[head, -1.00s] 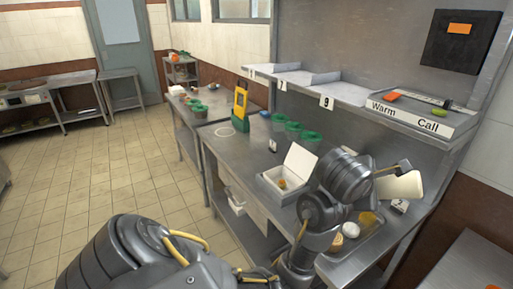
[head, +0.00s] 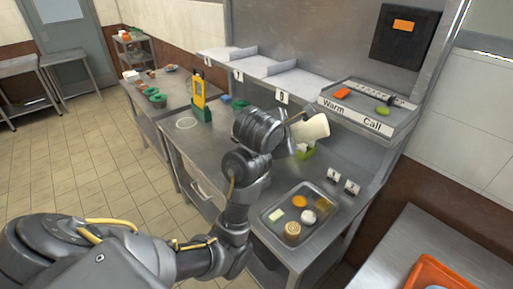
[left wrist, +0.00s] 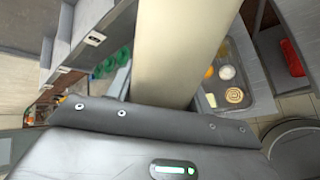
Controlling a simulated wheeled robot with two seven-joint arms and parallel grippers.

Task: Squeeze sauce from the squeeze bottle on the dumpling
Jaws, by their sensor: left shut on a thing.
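My left gripper (head: 292,138) is shut on a cream-coloured squeeze bottle (head: 312,127), tilted, above the steel table behind the tray. In the left wrist view the bottle (left wrist: 176,50) rises large from the gripper. Its nozzle cannot be made out. A white round piece, which may be the dumpling (head: 308,217), lies on the metal tray (head: 270,238), apart from the bottle; it also shows in the left wrist view (left wrist: 226,72). Around it lie an orange round piece (head: 300,201), a pale square (head: 277,215) and a spiral roll (head: 292,231). My right gripper is out of view.
A yellow-green thing (head: 305,153) shows partly behind the bottle. A yellow and green stand (head: 199,98) and green containers (head: 155,96) are farther left. The Warm/Call shelf (head: 356,121) overhangs the back.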

